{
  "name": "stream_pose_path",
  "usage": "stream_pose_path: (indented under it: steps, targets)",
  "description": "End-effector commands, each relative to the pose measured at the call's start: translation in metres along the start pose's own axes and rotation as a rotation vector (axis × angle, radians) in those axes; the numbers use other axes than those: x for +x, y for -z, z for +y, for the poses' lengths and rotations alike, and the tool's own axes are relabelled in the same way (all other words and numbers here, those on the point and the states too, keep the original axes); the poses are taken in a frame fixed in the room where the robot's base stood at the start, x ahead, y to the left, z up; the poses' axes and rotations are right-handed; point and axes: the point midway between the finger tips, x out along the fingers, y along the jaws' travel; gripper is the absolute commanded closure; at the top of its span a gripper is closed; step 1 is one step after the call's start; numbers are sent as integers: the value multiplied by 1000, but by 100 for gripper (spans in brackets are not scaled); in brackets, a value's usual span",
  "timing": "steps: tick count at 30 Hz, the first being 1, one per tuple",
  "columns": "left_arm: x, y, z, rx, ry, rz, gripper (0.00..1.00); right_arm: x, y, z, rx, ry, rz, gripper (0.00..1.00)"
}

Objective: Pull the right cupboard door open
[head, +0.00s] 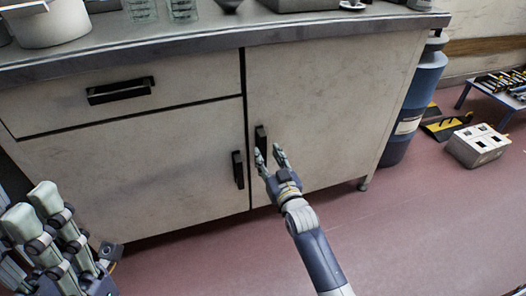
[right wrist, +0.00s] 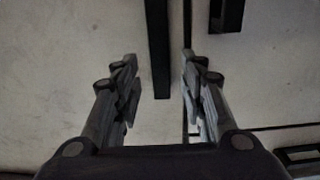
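The right cupboard door (head: 330,100) is shut. Its dark upright bar handle (head: 261,139) is near its left edge and shows in the middle of the right wrist view (right wrist: 158,50). My right gripper (head: 269,157) is open in front of it. In the right wrist view, the handle's end lies between the two spread fingers (right wrist: 157,80), with space on both sides. I cannot tell how deep it sits between them. My left gripper (head: 34,212) is at the lower left, away from the cupboard doors; its fingertips look close together, and no held object shows.
The left door (head: 130,170) with its handle (head: 238,170) and the drawer (head: 180,88) are shut. A white pot (head: 48,22) and glasses stand on the worktop (head: 300,27). A blue cylinder (head: 420,90) and a light box (head: 478,145) stand right. The floor before the right door is clear.

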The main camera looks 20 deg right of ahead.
Motion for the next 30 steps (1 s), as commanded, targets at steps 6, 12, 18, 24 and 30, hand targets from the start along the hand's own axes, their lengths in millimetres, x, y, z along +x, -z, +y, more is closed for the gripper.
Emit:
stream_pose_path:
  steps: [6, 12, 18, 24, 30]
  targets:
    - [-14, -4, 0, 1, -1, 1, 60, 32, -3, 0, 0, 0, 0, 62]
    - [-16, -4, 0, 1, -4, 6, 60, 44, -2, 0, 0, 0, -2, 62]
    - [-16, -5, 0, 1, -5, 6, 60, 46, 0, 0, 0, 0, -2, 62]
    - [-16, -5, 0, 1, -4, 5, 60, 46, -1, 0, 0, 0, -2, 82]
    - [-15, -5, 0, 1, -4, 5, 60, 46, -1, 0, 0, 0, -2, 100]
